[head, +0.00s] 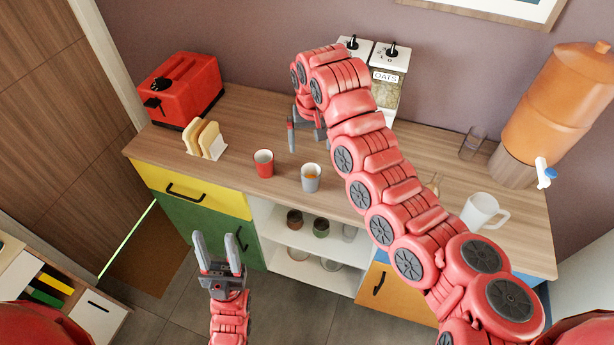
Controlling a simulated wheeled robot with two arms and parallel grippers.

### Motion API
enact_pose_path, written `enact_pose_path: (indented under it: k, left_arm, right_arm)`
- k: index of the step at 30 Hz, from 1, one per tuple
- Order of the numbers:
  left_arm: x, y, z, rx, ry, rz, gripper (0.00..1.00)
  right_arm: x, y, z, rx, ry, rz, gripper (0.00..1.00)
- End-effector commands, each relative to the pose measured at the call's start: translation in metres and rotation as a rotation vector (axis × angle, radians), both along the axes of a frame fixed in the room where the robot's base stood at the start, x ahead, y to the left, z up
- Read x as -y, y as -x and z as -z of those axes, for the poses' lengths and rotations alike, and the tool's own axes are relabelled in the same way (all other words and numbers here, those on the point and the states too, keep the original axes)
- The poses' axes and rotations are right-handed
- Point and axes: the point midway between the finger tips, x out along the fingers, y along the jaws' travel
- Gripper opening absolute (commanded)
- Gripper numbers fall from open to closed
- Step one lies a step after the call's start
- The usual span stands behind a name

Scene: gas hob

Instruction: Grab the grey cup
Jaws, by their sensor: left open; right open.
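A red toaster (183,88) and a toast rack (206,141) stand on the counter's left. An oats dispenser (388,75) is behind my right arm. A white mug (481,212), a glass (473,142) and an orange drink dispenser (560,100) are on the right. Open shelves (285,240) sit below.

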Motion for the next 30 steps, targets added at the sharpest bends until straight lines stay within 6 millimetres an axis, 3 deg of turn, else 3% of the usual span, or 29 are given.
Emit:
enact_pose_path:
  k: [14,21,26,30]
  left_arm:
    - [0.000,0.000,0.015,0.000,0.000,0.000,0.50]
    - [0.000,0.000,0.002,0.000,0.000,0.000,0.50]
    - [0.000,0.000,-0.003,0.000,0.000,0.000,0.50]
    - [0.000,0.000,-0.018,0.000,0.000,0.000,0.50]
  right_arm:
    - [-0.002,-0.010,0.075,0.002,0.002,-0.001,1.00]
    - [-0.002,-0.016,0.109,-0.001,0.000,0.000,1.00]
    - [-0.002,-0.019,0.116,0.005,-0.003,0.001,1.00]
    - [0.000,-0.019,0.132,-0.001,0.000,0.000,1.00]
